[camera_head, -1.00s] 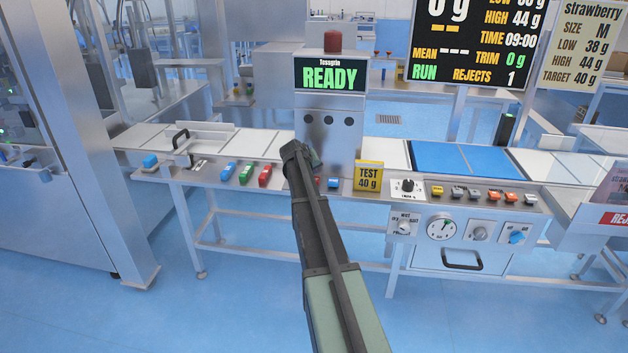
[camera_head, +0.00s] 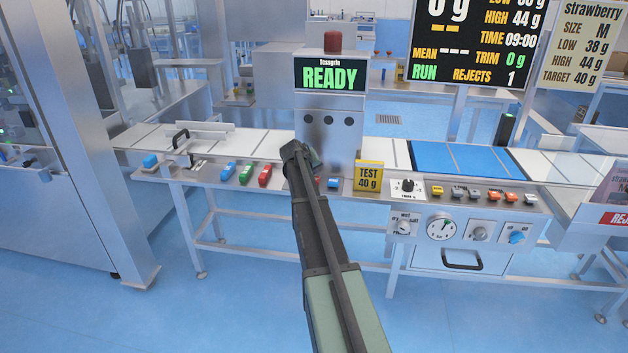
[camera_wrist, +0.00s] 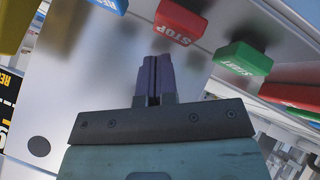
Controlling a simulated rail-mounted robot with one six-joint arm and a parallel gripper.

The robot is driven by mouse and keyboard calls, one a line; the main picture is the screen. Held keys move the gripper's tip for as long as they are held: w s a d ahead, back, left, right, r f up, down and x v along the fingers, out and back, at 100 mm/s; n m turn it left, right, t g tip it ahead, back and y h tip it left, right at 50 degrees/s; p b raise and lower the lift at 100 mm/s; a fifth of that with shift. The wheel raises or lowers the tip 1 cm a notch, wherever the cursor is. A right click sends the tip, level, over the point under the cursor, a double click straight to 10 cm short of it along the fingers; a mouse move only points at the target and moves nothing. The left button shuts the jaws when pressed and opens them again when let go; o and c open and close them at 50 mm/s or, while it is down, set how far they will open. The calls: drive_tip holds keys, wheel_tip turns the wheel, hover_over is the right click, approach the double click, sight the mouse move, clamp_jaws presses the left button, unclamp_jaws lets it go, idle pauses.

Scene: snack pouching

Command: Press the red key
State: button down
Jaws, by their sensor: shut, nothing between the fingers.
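In the wrist view a red key (camera_wrist: 180,22) marked STOP stands on the metal panel, between a blue key (camera_wrist: 110,4) and a green key (camera_wrist: 243,58). A second red key (camera_wrist: 294,95) lies beyond the green one, at the right edge. My gripper (camera_wrist: 151,60) is shut and empty, its purple fingertips below the STOP key in the picture, with a visible gap. In the head view the near red key (camera_head: 317,182) shows partly beside my arm, and the other red key (camera_head: 265,175) is left of it. My fingertips are hidden there.
A blue key (camera_head: 333,183) and a yellow TEST sign (camera_head: 368,176) stand right of my arm. A green key (camera_head: 246,173) and a blue key (camera_head: 228,171) are to the left. The grey cabinet with the READY screen (camera_head: 330,77) rises behind.

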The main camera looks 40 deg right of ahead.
drive_tip(key=shift+f+b, duration=0.35)
drive_tip(key=shift+f, duration=0.1)
drive_tip(key=shift+f+b, duration=0.5)
drive_tip(key=shift+b, duration=0.05)
idle(0.4)
drive_tip(key=shift+r, duration=0.1)
drive_tip(key=shift+r+p, duration=0.9)
drive_tip(key=shift+p, duration=0.15)
wheel_tip(320, 180, up, 5)
drive_tip(key=p, duration=0.5)
idle(0.4)
